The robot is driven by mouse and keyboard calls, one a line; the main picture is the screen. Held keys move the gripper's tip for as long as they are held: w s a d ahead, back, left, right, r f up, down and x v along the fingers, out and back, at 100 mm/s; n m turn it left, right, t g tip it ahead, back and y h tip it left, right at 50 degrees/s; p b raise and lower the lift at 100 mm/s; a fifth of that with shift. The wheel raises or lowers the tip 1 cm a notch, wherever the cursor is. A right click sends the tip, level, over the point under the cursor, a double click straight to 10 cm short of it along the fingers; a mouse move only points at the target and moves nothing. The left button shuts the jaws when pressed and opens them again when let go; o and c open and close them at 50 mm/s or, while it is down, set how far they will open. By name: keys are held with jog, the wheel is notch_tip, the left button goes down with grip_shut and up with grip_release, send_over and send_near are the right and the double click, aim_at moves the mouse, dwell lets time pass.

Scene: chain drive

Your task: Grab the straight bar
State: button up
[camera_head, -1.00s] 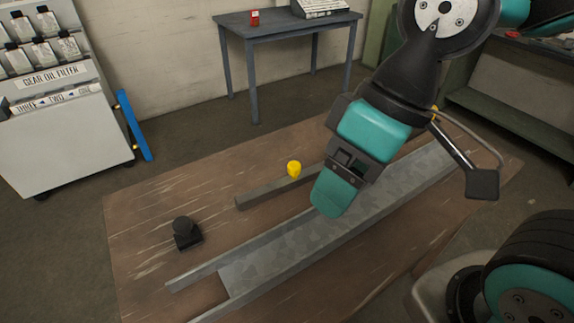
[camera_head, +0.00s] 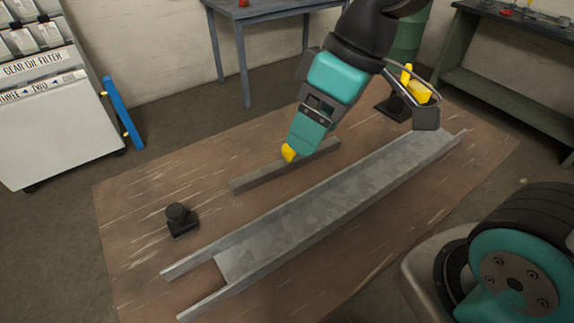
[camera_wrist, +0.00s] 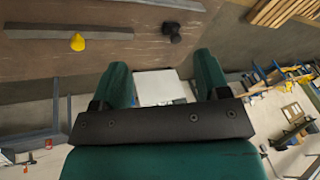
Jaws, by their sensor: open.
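The straight bar (camera_head: 258,178) is a grey length lying on the brown wooden board, behind the long channel. A yellow knob (camera_head: 288,153) stands at its middle. My gripper (camera_head: 304,145) is open, and its teal fingers overlap the bar's far half and the knob's edge in the head view. In the wrist view the bar (camera_wrist: 35,32) and its knob (camera_wrist: 78,42) lie at upper left, outside the space between the two open fingers (camera_wrist: 160,66). Nothing is held. The gripper's height over the bar is hard to tell.
A long grey channel (camera_head: 325,205) lies in front of the bar. A black block with a round top (camera_head: 181,218) sits left on the board (camera_head: 135,200). A dark piece with yellow parts (camera_head: 418,90) is at the back right, partly hidden by my arm.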

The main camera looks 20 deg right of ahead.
jog(key=w+d+f+n+t+b, duration=0.1)
jog(key=w+d+f, duration=0.15)
jog(key=w, duration=0.25)
jog(key=w+d+f+b, duration=0.1)
jog(key=w+d+f, duration=0.15)
jog(key=w, duration=0.35)
jog(key=n+b, duration=0.2)
send_near(286, 151)
jog(key=shift+t, duration=0.5)
jog(key=shift+w+d+p+x, duration=0.15)
jog(key=shift+p+x, duration=0.65)
jog(key=shift+x, duration=1.15)
jog(key=shift+w+d+p+x, duration=0.1)
jog(key=shift+d+p+x, duration=0.2)
jog(key=shift+p+x, duration=1.15)
jog(key=shift+w+d+p+x, duration=0.1)
jog(key=shift+d+p+x, duration=0.1)
jog(key=shift+x, duration=2.3)
jog(key=shift+f, duration=0.2)
grip_shut()
